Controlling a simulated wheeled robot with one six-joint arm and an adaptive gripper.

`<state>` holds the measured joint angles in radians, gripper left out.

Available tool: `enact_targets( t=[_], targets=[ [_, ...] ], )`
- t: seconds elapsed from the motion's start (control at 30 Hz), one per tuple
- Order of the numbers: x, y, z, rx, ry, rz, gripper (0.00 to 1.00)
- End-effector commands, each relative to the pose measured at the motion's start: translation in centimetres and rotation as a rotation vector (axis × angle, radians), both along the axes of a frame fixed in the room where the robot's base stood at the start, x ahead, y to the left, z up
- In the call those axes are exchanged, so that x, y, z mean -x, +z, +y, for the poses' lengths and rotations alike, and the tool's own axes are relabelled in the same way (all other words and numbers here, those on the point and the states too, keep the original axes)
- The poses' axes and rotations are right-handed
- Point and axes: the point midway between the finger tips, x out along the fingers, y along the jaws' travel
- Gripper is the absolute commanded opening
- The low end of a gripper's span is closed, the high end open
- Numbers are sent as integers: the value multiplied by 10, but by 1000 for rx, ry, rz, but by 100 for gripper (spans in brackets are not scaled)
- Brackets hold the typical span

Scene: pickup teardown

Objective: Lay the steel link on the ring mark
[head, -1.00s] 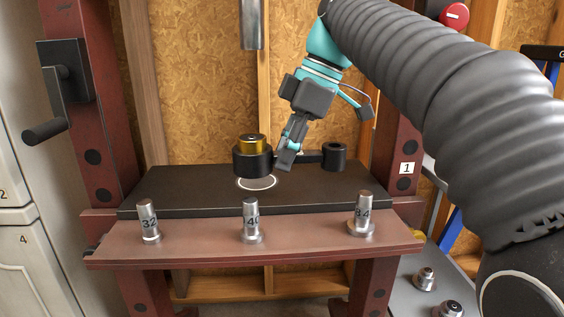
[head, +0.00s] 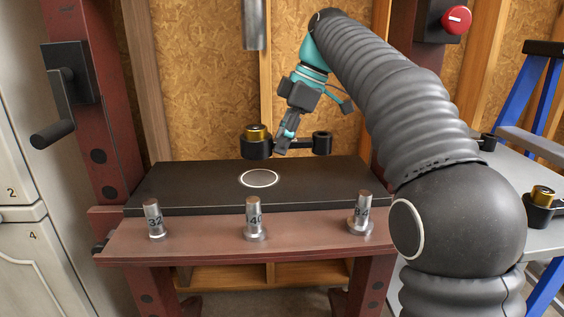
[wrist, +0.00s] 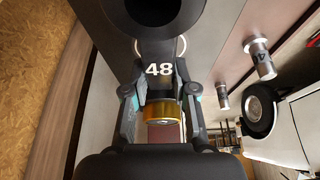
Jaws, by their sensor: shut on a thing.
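The steel link is a dark bar with a round boss at each end. Its left boss (head: 257,146) carries a brass bushing. My gripper (head: 284,147) is shut on the link between the bosses and holds it raised at the back of the dark press plate (head: 190,185). The ring mark (head: 259,178), a white circle on the plate, lies bare in front of and below the left boss. In the wrist view, the number 48 (wrist: 159,69) shows beyond the fingers, with white arcs of the ring mark beside it (wrist: 183,48).
Several numbered steel pins, including one marked 32 (head: 154,217), stand along the front ledge (head: 200,238). A press ram (head: 254,25) hangs above the back. Red uprights flank the plate. Another dark part with a brass bushing (head: 541,202) sits on the right-hand bench.

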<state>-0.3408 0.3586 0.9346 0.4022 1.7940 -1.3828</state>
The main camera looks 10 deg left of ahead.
Motion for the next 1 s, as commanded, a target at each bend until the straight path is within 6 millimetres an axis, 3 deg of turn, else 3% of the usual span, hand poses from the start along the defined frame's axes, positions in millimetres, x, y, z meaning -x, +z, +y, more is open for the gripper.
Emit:
enact_targets(
  t=[0.27, 0.6, 1.0],
  targets=[
    [0, -15, 0, -2, 1, -2, 0],
    [1, -50, 0, -2, 1, -2, 0],
    [1, -54, 0, -2, 1, -2, 0]
  ],
)
